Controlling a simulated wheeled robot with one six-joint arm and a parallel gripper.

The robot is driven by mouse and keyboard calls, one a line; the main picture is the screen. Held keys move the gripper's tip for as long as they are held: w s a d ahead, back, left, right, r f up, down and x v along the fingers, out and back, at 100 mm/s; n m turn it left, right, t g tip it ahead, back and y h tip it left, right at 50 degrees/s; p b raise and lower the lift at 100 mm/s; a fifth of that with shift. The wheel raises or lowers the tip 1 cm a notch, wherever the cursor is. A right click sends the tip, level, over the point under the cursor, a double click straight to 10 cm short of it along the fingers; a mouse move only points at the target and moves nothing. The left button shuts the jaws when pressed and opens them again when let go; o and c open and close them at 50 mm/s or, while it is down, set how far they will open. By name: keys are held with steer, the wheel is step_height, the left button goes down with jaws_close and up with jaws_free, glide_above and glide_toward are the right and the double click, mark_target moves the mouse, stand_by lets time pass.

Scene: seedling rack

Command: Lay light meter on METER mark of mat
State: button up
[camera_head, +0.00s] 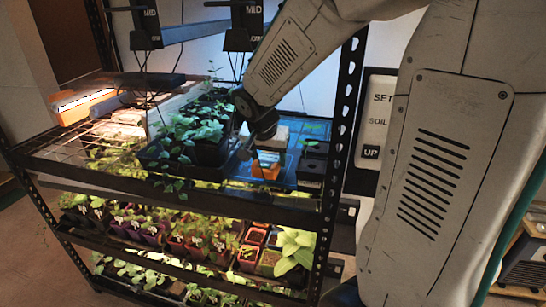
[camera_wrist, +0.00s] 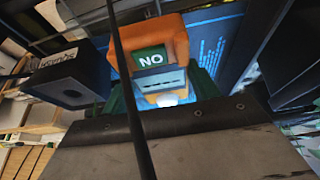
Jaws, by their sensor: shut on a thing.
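The light meter (camera_head: 265,170) is an orange block low under my gripper (camera_head: 262,143), over the blue mat (camera_head: 283,179) on the rack's top shelf. In the wrist view the orange meter (camera_wrist: 176,45) shows a green label reading "NO" and a bright pale spot at its near end. My gripper (camera_wrist: 162,97) is shut on the meter, its fingertips partly hidden. The mat (camera_wrist: 213,45) has pale printing beside and behind the meter. I cannot read the METER mark, and I cannot tell whether the meter touches the mat.
A dark tray of leafy seedlings (camera_head: 190,137) stands close to the left of my gripper. Dark pots (camera_head: 312,162) stand to the right. A black block (camera_wrist: 72,78) with a pale label sits at the left in the wrist view. A rack post (camera_head: 342,120) rises at the right.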

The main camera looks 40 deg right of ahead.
mark_target(274, 157)
steer(key=w+d, duration=0.1)
steer(key=d, duration=0.1)
steer(key=w+d, duration=0.2)
steer(key=shift+w+d, duration=0.2)
steer(key=shift+s+a+x, duration=0.1)
steer(key=shift+a+x, duration=0.05)
steer(key=shift+x, duration=0.7)
steer(key=shift+s+a+x, duration=0.1)
steer(key=shift+a+x, duration=0.05)
steer(key=shift+x, duration=0.75)
steer(key=shift+f, duration=0.3)
steer(key=o, duration=1.2)
